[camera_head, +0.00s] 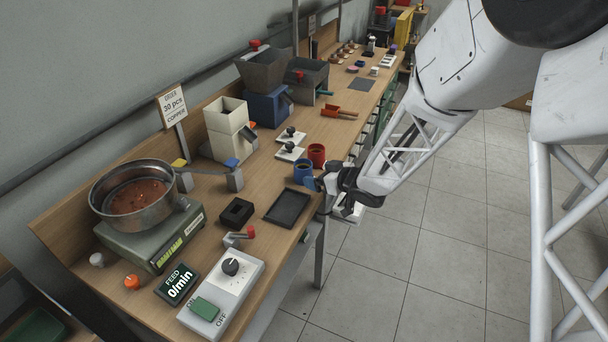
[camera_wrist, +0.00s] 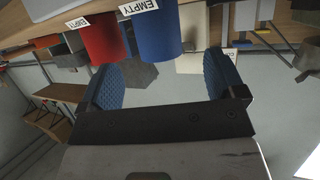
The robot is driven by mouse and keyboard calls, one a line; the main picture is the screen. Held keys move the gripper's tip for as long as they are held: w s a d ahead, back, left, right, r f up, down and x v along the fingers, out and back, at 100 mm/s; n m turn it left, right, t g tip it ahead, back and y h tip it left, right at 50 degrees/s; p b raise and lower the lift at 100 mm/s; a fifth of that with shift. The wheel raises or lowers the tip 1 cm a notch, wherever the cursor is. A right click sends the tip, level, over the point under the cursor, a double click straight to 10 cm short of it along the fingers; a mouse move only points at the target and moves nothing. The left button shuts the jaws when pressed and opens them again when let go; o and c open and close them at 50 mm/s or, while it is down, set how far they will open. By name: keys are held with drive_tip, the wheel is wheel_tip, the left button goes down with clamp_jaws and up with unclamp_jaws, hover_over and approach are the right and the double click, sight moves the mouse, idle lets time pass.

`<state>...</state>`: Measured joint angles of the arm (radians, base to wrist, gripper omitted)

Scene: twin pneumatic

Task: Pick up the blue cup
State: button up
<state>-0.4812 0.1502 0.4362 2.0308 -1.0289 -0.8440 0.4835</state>
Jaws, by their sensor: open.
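The blue cup (camera_head: 302,171) stands upright near the bench's front edge, close to the red cup (camera_head: 316,154). My gripper (camera_head: 314,184) is at the front edge, just to the right of the blue cup, with its fingers pointing at it. In the wrist view, which looks upside down, the blue cup (camera_wrist: 158,32) lies ahead of my gripper (camera_wrist: 165,75), between the lines of its two blue-padded fingers. The fingers are apart and nothing is between them. I cannot tell whether a fingertip touches the cup.
In the wrist view the red cup (camera_wrist: 98,38) is close beside the blue one, near the left finger. White EMPTY labels (camera_wrist: 138,10) show by the cups. A dark tray (camera_head: 288,208) lies in front, and small white switch units (camera_head: 290,152) stand behind. The floor side is free.

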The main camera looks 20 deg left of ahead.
sight(309, 172)
drive_tip(key=shift+x, duration=1.3)
drive_tip(key=shift+a, duration=0.1)
drive_tip(key=shift+x, duration=2.5)
drive_tip(key=shift+w, duration=0.1)
drive_tip(key=shift+c, duration=0.5)
drive_tip(key=c, duration=1)
